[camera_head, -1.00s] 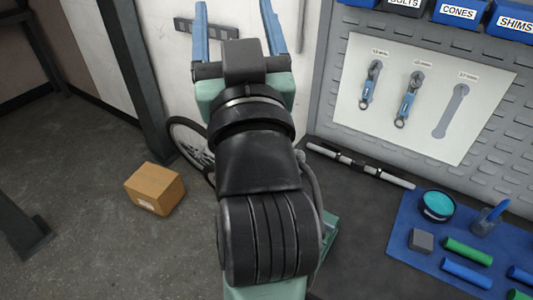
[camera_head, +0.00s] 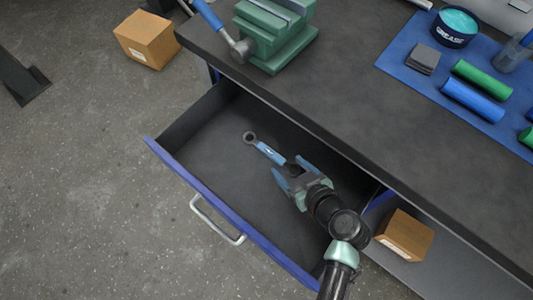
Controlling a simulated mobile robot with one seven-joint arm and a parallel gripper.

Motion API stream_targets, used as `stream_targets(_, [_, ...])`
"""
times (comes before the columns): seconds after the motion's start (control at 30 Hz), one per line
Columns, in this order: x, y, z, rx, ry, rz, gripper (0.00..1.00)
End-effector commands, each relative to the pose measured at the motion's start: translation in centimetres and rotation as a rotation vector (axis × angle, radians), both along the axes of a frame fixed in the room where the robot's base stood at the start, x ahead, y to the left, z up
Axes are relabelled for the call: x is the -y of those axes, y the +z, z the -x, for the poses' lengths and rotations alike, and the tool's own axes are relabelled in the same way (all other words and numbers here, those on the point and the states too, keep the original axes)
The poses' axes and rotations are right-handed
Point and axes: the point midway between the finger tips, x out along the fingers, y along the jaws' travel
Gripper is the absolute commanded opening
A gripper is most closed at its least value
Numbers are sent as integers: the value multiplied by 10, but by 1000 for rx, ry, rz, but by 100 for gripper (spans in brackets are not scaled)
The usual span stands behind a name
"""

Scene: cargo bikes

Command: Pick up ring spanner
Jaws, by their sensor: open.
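The ring spanner (camera_head: 268,152) has a blue handle and a dark ring end. It lies in the open drawer (camera_head: 215,150), with its ring end towards the upper left. My gripper (camera_head: 288,166) reaches into the drawer from the lower right. Its two blue fingers are open, one on each side of the spanner's near end, which lies partly hidden between them. I cannot tell whether the fingers touch the spanner or how high they are above the drawer floor.
The drawer's blue front has a metal handle (camera_head: 217,222). The dark worktop (camera_head: 345,95) overhangs the drawer and carries a green vice (camera_head: 272,35) and a blue mat (camera_head: 400,62) with a grease tub and rolls. Cardboard boxes stand on the floor (camera_head: 147,38) and a lower shelf (camera_head: 404,235).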

Motion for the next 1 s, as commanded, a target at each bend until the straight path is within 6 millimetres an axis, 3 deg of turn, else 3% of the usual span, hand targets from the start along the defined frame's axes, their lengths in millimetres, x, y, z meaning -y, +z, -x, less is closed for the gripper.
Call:
stream_targets(0.53, [-35, -36, -44, 5, 1, 2, 74])
stream_targets(0.87, [-37, -40, -49, 4, 2, 5, 74])
stream_targets(1.0, [-37, -40, -49, 3, 2, 3, 51])
